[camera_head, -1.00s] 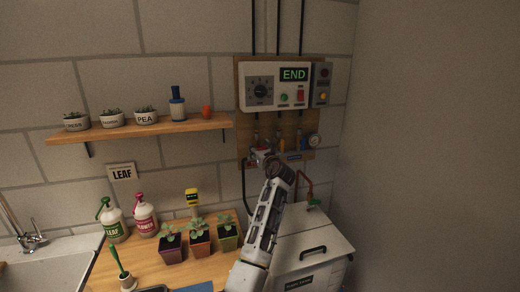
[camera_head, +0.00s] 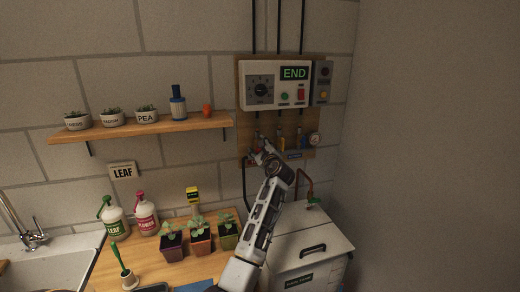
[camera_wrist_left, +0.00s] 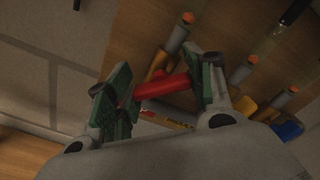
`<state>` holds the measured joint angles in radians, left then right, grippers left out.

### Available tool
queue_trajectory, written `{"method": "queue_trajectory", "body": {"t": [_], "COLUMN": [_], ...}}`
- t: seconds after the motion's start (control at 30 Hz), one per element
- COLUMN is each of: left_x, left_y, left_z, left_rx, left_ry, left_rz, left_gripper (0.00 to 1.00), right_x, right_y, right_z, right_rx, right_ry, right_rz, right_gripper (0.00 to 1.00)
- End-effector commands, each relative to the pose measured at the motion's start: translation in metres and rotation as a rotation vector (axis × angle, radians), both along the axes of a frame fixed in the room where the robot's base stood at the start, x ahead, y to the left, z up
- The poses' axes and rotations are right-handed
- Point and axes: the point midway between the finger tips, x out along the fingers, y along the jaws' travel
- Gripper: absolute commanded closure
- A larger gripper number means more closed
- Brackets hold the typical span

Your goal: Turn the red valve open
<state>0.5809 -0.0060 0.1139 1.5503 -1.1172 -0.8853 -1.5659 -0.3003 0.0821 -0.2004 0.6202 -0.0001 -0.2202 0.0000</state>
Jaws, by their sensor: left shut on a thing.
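The red valve handle (camera_wrist_left: 165,87) lies between the two green-padded fingers of my left gripper (camera_wrist_left: 165,84) in the left wrist view. The gripper is shut on it. In the head view my left gripper (camera_head: 262,150) is at the left of the valve row on the wooden wall board (camera_head: 244,92), and it hides most of the red valve. In the left wrist view the handle lies slantwise across a pipe with an orange end (camera_wrist_left: 187,18). My right gripper is not in view.
A control box (camera_head: 275,86) reading END hangs above. Potted seedlings (camera_head: 200,238) stand on the bench below.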

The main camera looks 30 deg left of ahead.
Motion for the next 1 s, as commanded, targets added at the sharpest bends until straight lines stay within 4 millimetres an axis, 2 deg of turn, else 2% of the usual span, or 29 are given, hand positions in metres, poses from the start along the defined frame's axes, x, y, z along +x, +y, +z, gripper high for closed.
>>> {"method": "queue_trajectory", "body": {"t": [0.53, 0.83, 1.0], "left_x": [-0.001, -0.001, -0.002], "left_y": [0.001, 0.001, 0.002], "left_z": [-0.003, -0.005, -0.005], "left_rx": [-0.294, -0.447, -0.503], "left_ry": [-0.347, -0.523, -0.587], "left_rz": [0.001, 0.002, 0.003], "left_gripper": [0.71, 0.71, 0.71], "right_x": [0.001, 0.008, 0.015], "right_y": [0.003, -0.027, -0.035], "right_z": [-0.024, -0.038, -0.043], "right_rx": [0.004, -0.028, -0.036], "right_ry": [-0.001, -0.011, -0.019], "right_rz": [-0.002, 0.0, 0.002], "right_gripper": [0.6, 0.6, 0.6]}}
